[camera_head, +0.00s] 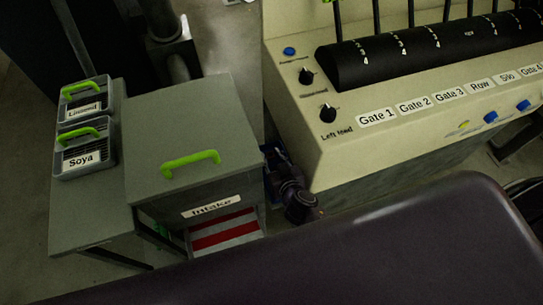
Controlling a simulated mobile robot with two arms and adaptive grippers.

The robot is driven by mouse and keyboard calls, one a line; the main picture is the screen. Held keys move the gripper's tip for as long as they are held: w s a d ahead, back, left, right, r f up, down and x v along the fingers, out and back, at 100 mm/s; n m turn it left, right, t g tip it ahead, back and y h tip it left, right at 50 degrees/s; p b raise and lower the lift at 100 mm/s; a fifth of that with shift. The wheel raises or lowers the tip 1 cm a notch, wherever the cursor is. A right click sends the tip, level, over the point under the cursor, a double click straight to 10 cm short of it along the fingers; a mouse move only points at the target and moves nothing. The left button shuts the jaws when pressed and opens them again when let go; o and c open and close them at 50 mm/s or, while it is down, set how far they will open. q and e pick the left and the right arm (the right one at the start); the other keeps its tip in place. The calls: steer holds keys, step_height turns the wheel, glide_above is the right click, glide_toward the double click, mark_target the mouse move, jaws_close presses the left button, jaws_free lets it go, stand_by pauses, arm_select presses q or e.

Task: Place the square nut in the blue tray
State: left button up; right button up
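I see no square nut and no blue tray in the head view. A dark, jointed part shows low between the grey Intake box and the cream control console. It may belong to my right arm, but I cannot make out fingertips there or whether they are open or shut. My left gripper is not in view.
The Intake box (192,130) has a green handle (190,162). Two small bins, Linseed (88,104) and Soya (84,158), stand on a grey table (85,220) at left. The control console (390,130), with knobs and blue buttons, fills the upper right.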

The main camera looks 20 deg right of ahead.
steer(key=v, duration=1.2)
stand_by(0.6)
